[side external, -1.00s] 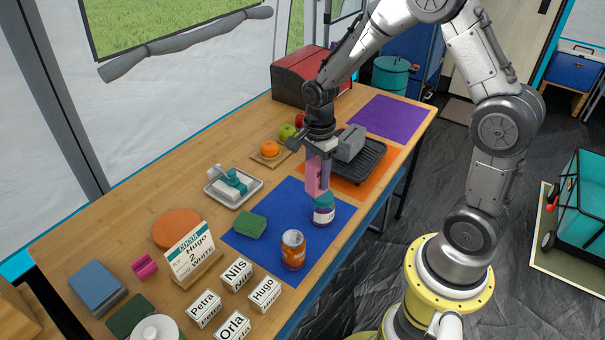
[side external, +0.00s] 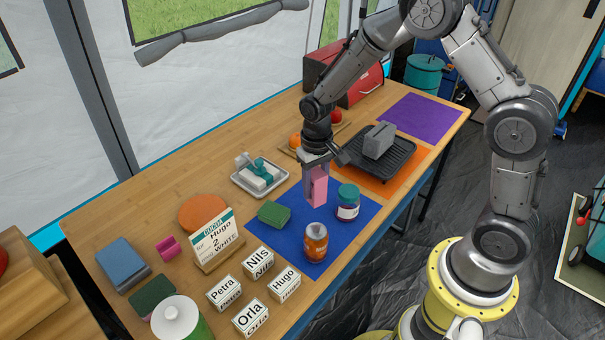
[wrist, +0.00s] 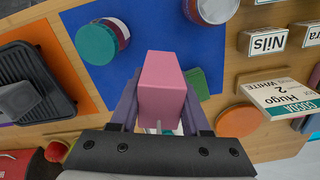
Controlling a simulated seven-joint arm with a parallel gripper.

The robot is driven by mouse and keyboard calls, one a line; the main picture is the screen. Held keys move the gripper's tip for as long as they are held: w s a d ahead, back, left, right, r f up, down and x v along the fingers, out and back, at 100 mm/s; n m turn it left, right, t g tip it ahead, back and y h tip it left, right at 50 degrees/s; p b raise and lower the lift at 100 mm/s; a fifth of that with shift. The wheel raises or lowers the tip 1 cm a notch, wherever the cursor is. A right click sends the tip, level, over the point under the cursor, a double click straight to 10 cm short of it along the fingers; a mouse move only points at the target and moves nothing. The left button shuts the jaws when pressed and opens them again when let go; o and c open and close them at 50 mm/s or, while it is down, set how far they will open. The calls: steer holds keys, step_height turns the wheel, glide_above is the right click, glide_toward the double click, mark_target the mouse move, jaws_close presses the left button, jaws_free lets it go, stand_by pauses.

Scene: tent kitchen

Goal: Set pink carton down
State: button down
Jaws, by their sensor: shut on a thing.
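The pink carton (side external: 318,189) is a small upright box held between the fingers of my gripper (side external: 314,172). It is over the blue mat (side external: 287,211), near the mat's back part. In the wrist view the pink carton (wrist: 162,88) sits between both fingers of my gripper (wrist: 158,115), with the blue mat (wrist: 150,25) beyond it. A small gap or contact below the carton cannot be told. A jar with a teal lid (side external: 347,202) stands on the mat just right of the carton.
A dark grill tray (side external: 393,163) is on the orange mat to the right. A white dish (side external: 246,187) lies behind left. The purple mat (side external: 424,118) is bare.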

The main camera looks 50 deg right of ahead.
mark_target(318, 194)
steer(key=n, duration=0.3)
steer(key=shift+w, duration=0.15)
steer(key=shift+r, duration=0.1)
stand_by(0.5)
steer(key=s+d+r, duration=0.1)
steer(key=s+r, duration=0.2)
steer(key=s, duration=1)
steer(key=w+f, duration=0.2)
steer(key=w, duration=0.2)
steer(key=w+f, duration=0.3)
steer(key=w, duration=0.2)
steer(key=w+d+f, duration=0.1)
steer(key=w+f, duration=0.2)
steer(key=w, duration=0.1)
steer(key=shift+w+f, duration=0.15)
steer(key=shift+f, duration=0.05)
steer(key=shift+w+f, duration=0.15)
steer(key=shift+f, duration=0.1)
steer(key=shift+w+f, duration=0.1)
steer(key=shift+f, duration=1.45)
